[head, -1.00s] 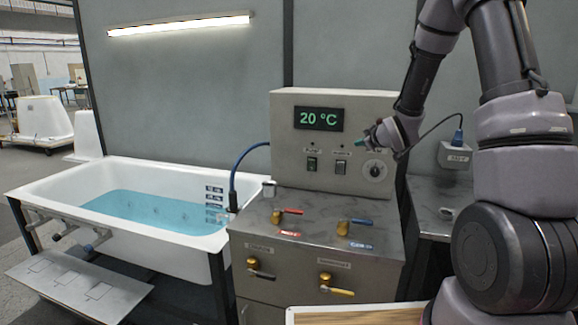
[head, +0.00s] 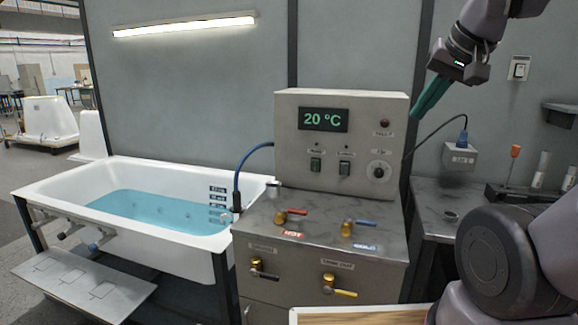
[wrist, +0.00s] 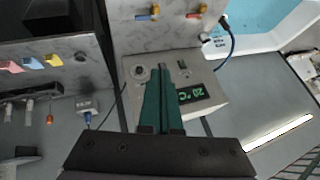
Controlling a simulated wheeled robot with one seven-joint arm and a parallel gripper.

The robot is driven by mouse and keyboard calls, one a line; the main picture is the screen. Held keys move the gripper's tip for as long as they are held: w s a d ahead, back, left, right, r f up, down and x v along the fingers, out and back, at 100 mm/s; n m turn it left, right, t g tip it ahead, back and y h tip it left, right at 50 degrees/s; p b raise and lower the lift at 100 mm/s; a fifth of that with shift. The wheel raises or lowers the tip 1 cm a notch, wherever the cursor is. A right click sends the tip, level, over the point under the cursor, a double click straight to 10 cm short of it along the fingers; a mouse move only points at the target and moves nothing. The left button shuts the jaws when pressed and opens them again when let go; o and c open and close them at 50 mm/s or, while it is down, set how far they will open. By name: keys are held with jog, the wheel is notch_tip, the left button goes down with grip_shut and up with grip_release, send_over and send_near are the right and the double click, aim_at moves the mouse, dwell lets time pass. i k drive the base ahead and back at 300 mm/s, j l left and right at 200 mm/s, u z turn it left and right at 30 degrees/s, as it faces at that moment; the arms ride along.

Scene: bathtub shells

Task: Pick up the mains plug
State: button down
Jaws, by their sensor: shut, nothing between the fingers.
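The mains plug (head: 463,138) is small and blue. It sits upright in the top of a grey socket box (head: 459,157) on the right, and a black cable runs from it toward the control box. In the wrist view the plug (wrist: 88,117) and its box (wrist: 88,104) show at the left. My gripper (head: 415,114), with green fingers, is above and left of the plug, near the control box's upper right corner. It is shut, empty and apart from the plug. In the wrist view the fingers (wrist: 160,70) lie together in front of the control box.
The control box (head: 341,172) with a 20 °C display stands on a metal cabinet (head: 320,220) with several valves. A tub (head: 60,182) of water is at the left. A side bench (head: 430,222) bears a rack with tools (head: 530,195). A wall shelf (head: 560,115) juts out at right.

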aim_at(464, 134)
jog(key=i+l+u, duration=0.15)
jog(key=l, duration=0.5)
jog(key=i+l+u, duration=0.15)
jog(key=l, duration=0.55)
jog(key=i+l+u, duration=0.2)
jog(key=l, duration=0.5)
jog(key=l+u, duration=0.15)
jog(key=l, duration=0.5)
